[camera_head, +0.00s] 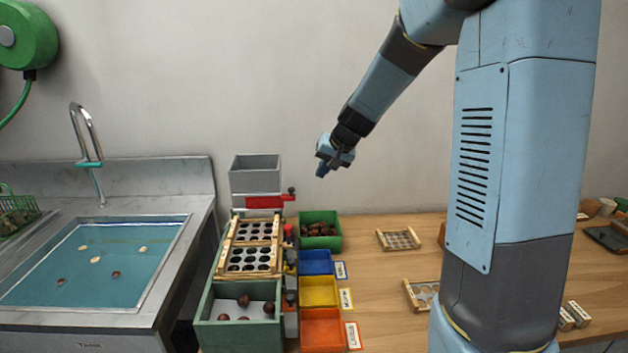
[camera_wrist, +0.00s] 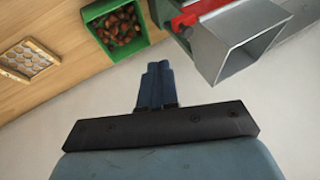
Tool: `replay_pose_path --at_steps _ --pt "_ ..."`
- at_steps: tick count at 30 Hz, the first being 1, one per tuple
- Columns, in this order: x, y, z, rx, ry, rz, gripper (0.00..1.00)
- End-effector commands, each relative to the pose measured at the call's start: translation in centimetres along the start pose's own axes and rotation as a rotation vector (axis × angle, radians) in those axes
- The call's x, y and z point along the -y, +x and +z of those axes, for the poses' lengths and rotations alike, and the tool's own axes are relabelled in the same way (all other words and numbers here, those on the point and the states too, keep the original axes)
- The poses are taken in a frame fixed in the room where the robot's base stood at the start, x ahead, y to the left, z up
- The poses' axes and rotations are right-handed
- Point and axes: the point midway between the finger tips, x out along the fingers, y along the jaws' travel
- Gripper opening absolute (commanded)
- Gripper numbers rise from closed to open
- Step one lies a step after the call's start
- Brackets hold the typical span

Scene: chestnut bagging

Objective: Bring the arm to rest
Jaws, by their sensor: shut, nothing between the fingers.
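My gripper (camera_head: 322,170) hangs in the air at the end of my raised arm, in front of the wall and above the back of the bench. Its two blue fingers (camera_wrist: 155,72) are together in the wrist view, with nothing between them. It touches nothing. A grey hopper (camera_head: 255,172) with a red part below it stands to the left of my gripper and lower. The green bin of chestnuts (camera_head: 336,240) is below my gripper on the bench.
A sink (camera_head: 160,274) with floating chestnuts is at the left. Wooden grids (camera_head: 398,240) lie on the bench.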

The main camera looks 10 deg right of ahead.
Motion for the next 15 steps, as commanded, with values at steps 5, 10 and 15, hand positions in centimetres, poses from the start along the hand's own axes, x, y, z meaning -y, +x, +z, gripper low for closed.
replay_pose_path --at_steps 5,10,15 --pt "0.1 -2.4 0.0 0.000 -0.002 -0.001 0.00" --pt "0.1 -3.5 0.1 0.001 -0.003 0.000 0.00" --pt "0.6 -5.4 1.3 0.001 -0.028 0.010 0.00"
